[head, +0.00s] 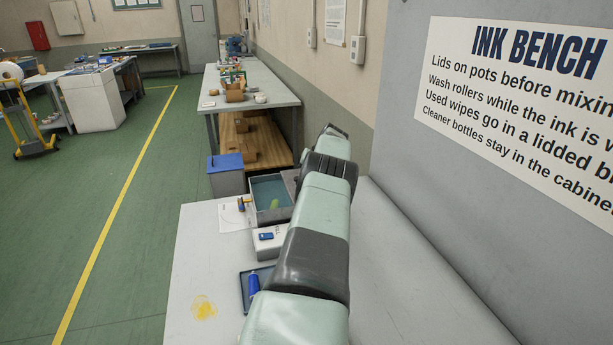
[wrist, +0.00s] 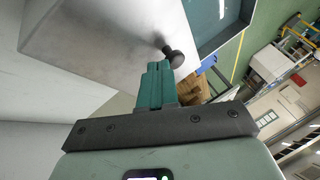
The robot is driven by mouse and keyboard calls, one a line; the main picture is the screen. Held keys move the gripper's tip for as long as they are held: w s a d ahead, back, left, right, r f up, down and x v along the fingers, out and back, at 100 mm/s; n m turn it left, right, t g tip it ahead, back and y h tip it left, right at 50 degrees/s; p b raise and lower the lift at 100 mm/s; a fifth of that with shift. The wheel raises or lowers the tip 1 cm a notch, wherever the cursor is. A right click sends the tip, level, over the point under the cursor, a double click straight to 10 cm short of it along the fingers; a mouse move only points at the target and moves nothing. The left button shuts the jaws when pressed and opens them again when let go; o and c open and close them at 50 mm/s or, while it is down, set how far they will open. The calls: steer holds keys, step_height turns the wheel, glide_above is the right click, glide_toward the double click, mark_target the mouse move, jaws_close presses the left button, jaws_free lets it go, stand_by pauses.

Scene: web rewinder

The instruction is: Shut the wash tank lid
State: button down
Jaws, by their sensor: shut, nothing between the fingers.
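The wash tank (head: 254,203) is a grey open-topped box on the bench, with a blue-green inside and something green in it. Its blue-green inside also shows at the top of the wrist view (wrist: 207,18). The lid appears as a pale grey panel (wrist: 105,35) with a dark round knob (wrist: 175,57), standing open beside the tank. In the head view only a grey edge (head: 290,178) shows; my arm hides the rest. My gripper (wrist: 158,68) is shut and empty, its teal fingertips close beside the knob; I cannot tell if they touch.
The pale bench (head: 190,270) holds a blue tray with a blue bottle (head: 253,285), a white box (head: 268,243) and a yellow stain (head: 203,307). A blue-lidded bin (head: 226,175) stands beyond the tank. A grey wall panel with a sign (head: 530,90) stands right of my arm.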

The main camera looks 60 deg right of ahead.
steer(key=w+a, duration=0.9)
steer(key=shift+a, duration=0.15)
steer(key=shift+w, duration=0.1)
steer(key=s+r, duration=0.9)
steer(key=shift+a, duration=0.35)
steer(key=shift+r, duration=0.1)
